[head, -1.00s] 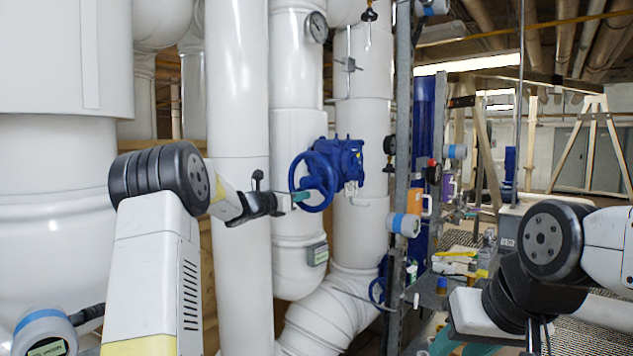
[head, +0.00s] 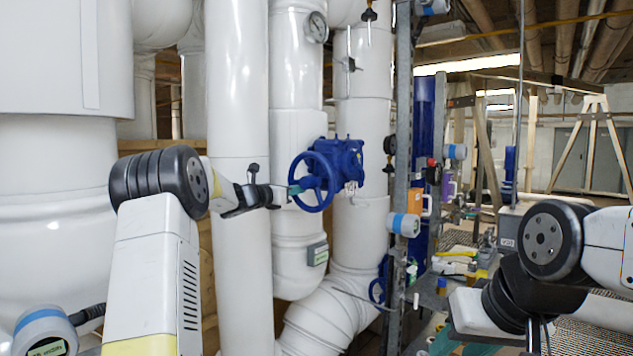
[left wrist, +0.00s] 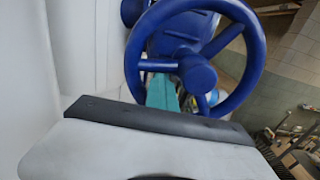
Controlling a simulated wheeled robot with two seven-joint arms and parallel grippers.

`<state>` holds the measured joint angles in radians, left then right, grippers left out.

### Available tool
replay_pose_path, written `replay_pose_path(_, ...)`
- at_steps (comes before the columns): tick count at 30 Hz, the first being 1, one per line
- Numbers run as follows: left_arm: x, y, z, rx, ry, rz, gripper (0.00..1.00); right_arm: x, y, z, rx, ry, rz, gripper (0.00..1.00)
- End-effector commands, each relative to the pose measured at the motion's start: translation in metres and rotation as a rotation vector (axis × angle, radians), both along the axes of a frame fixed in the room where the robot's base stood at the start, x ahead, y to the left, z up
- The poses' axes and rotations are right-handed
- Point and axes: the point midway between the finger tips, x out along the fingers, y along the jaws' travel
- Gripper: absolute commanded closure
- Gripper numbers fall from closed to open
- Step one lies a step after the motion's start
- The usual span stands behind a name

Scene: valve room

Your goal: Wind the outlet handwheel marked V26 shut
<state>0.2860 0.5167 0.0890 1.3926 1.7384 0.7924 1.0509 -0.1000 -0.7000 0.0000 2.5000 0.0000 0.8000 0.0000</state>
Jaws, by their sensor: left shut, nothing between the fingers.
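A blue handwheel (head: 314,182) sits on a blue valve body (head: 349,160) on the white piping. No V26 marking is readable. My left gripper (head: 296,190) reaches the wheel's left side, its teal fingertips shut and empty. In the left wrist view the wheel (left wrist: 250,45) fills the upper middle, with its hub and spokes showing. There the shut teal fingertips (left wrist: 160,92) lie inside the rim's outline, close beside a spoke left of the hub. I cannot tell whether they touch it.
A second, smaller blue wheel (head: 377,290) sits lower on the piping. A tall white pipe (head: 240,260) stands close beside my left forearm. A grey metal post (head: 401,130) rises right of the valve. A cluttered bench with a yellow item (head: 458,254) is at right.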

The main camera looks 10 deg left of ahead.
Motion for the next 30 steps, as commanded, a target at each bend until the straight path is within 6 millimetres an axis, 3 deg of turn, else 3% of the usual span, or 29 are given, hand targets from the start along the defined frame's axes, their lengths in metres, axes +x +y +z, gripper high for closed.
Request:
replay_pose_path(3, 0.003, 0.005, 0.009, -0.001, -0.004, 0.004, 1.0, 0.0, 0.0, 0.0, 0.0, 0.0, 0.0, 0.64)
replay_pose_path(14, 0.003, 0.005, 0.013, 0.0, -0.005, 0.002, 1.0, 0.0, 0.0, 0.0, 0.0, 0.0, 0.0, 0.64)
replay_pose_path(20, 0.004, 0.007, 0.028, -0.001, -0.007, 0.002, 1.0, 0.0, 0.0, 0.0, 0.0, 0.0, 0.0, 0.64)
replay_pose_path(30, 0.004, 0.006, 0.028, 0.0, -0.004, 0.001, 1.0, 0.0, 0.0, 0.0, 0.0, 0.0, 0.0, 0.64)
